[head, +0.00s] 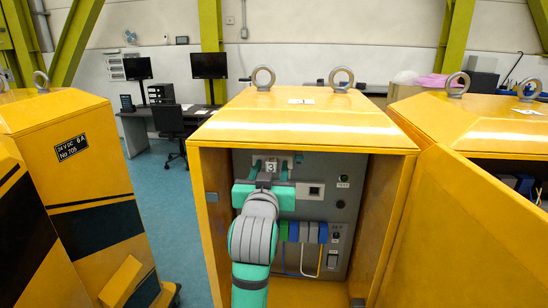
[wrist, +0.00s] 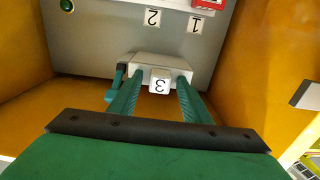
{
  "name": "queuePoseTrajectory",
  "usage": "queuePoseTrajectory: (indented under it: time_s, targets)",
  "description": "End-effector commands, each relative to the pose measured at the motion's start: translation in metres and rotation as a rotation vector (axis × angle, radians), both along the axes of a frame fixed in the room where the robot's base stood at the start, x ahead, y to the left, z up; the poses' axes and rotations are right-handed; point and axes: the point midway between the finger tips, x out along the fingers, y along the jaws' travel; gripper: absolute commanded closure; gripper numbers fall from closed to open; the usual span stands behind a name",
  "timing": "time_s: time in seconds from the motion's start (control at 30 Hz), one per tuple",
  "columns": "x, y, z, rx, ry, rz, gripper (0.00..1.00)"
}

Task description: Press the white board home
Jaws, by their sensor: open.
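A whitish block marked 3 (wrist: 160,82) stands out from a pale plate (wrist: 158,64) on the grey panel inside the middle yellow cabinet. It also shows in the head view as a small 3 label (head: 271,167), partly covered by my arm. My gripper (wrist: 160,74) is open, with one green finger on each side of the block. I cannot tell if the fingers touch it. In the head view my gripper (head: 272,170) reaches into the cabinet at the panel's upper left. No other piece is clearly a white board.
The yellow cabinet's side walls (head: 384,215) stand close on both sides. Lower on the grey panel (head: 345,175) are several coloured modules (head: 313,232) and hanging wires (head: 320,262).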

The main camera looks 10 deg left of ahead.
Motion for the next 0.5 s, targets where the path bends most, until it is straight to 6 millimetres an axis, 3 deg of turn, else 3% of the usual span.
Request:
queuePoseTrajectory:
  time_s: [0.03, 0.2, 0.5]
  targets:
    - [-0.0001, 0.0000, 0.0000, 0.000, 0.000, 0.000, 0.61]
    - [-0.0001, 0.0001, 0.0000, 0.000, 0.000, 0.000, 0.98]
    - [0.0010, 0.0000, 0.0004, 0.000, -0.001, 0.000, 0.99]
